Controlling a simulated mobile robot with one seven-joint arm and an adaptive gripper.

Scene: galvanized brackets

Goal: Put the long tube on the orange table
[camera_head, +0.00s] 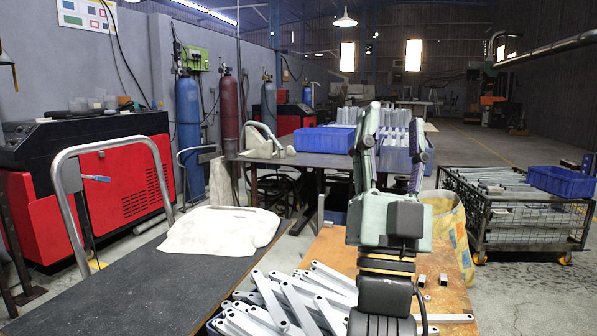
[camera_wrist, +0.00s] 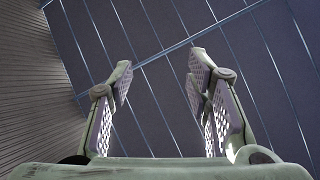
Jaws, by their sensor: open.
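The orange table (camera_head: 330,248) is in the front middle of the head view, partly hidden behind my arm. A long grey tube-like piece (camera_head: 450,318) lies at its front right; I cannot tell if it is the long tube. Two short square tube pieces (camera_head: 432,280) stand on the table beside my arm. Many long galvanized brackets (camera_head: 290,300) lie in a heap at the front left. My gripper (camera_head: 394,130) points up above the table, open and empty. In the wrist view, its fingers (camera_wrist: 160,72) are spread against the roof and a wall.
A dark table (camera_head: 140,290) with a white cloth (camera_head: 222,230) is at left. A workbench with blue bins (camera_head: 325,140) stands behind. A wire cart (camera_head: 530,225) with metal parts and a blue bin (camera_head: 562,180) is at right.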

